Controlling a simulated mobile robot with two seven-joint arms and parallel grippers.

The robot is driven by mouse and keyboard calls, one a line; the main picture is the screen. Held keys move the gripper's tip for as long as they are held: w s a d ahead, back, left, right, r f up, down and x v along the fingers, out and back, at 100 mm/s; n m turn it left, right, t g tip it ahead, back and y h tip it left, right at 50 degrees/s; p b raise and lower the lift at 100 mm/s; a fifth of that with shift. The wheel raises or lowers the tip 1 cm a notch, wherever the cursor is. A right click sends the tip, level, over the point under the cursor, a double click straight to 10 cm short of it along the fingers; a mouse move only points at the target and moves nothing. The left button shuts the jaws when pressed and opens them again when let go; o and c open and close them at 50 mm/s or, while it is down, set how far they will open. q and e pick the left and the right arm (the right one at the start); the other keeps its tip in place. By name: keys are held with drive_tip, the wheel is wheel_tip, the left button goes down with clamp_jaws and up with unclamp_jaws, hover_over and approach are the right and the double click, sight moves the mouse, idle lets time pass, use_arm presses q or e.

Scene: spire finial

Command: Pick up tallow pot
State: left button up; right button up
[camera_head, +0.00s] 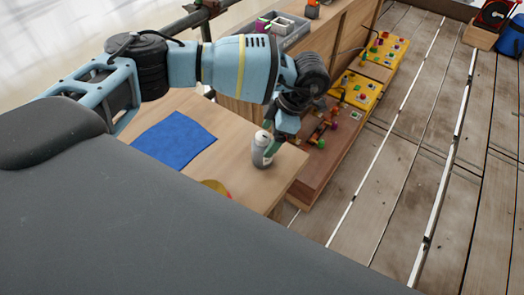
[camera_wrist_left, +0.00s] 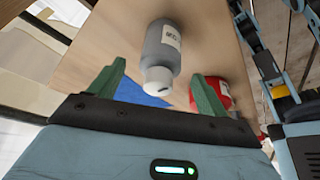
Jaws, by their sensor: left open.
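A grey bottle-like pot (camera_head: 263,150) with a white cap stands near the right edge of the wooden table; I take it to be the tallow pot. Its pale label is too small to read. It also shows in the left wrist view (camera_wrist_left: 161,48), with its white cap towards the camera. My left gripper (camera_head: 272,142) is at the pot, its arm reaching in from above. In the left wrist view its green fingers (camera_wrist_left: 158,75) are spread apart, with the pot between and beyond them. I cannot tell whether they touch it. My right gripper is not in view.
A blue cloth (camera_head: 174,138) lies on the table (camera_head: 285,172). A red can (camera_wrist_left: 222,93) is behind one finger. A yellow and red round thing (camera_head: 216,187) sits at the table's near edge. Yellow boards with coloured knobs (camera_head: 358,90) are beyond. Plank floor (camera_head: 400,150) is open on the right.

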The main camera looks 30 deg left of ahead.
sight(263, 145)
use_arm(q)
drive_tip(key=shift+x, duration=2.35)
drive_tip(key=c, duration=1.1)
